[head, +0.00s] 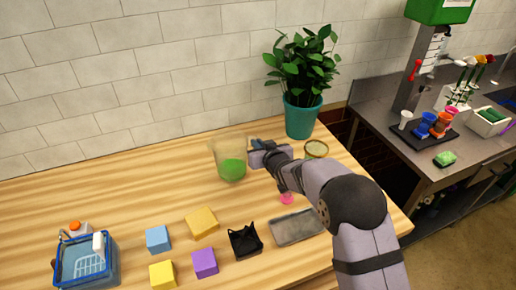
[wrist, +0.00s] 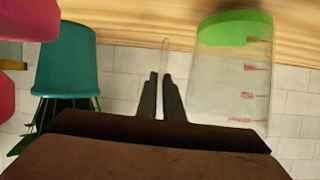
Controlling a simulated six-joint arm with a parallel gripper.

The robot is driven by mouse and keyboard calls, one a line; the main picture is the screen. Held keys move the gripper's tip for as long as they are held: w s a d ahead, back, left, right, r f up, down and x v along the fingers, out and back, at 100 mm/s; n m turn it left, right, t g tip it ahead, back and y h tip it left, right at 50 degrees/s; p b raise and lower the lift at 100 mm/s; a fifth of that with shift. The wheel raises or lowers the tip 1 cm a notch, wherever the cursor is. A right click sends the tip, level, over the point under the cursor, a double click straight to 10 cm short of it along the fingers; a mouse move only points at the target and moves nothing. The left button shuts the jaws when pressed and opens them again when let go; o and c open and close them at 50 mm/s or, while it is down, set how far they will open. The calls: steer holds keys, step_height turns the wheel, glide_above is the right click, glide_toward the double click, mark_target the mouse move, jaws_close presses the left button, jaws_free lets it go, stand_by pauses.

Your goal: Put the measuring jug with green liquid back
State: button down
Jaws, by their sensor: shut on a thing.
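The measuring jug (head: 229,160) is a clear jug with green liquid in its lower part, standing upright near the back of the wooden table. My gripper (head: 258,151) is at its right side. In the wrist view, which looks upside down, the jug (wrist: 228,85) is at the right with red marks on its wall. My gripper (wrist: 162,78) shows there with its fingers closed around a thin clear upright strip, which looks like the jug's handle. I cannot tell whether the jug's base touches the table.
A teal plant pot (head: 301,117) and a round rimmed dish (head: 316,149) are right of my gripper. Blue (head: 158,238), yellow (head: 202,222) and purple (head: 205,263) blocks, a black holder (head: 245,242) and a grey tray (head: 296,228) lie in front. The table's left back is clear.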

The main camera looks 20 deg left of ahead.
steer(key=shift+f, duration=0.95)
steer(key=shift+f, duration=0.15)
steer(key=c, duration=2.3)
jaws_free()
steer(key=shift+f, duration=0.15)
steer(key=o, duration=0.4)
steer(key=shift+r, duration=0.25)
steer(key=b+v, duration=0.4)
steer(key=v, duration=0.8)
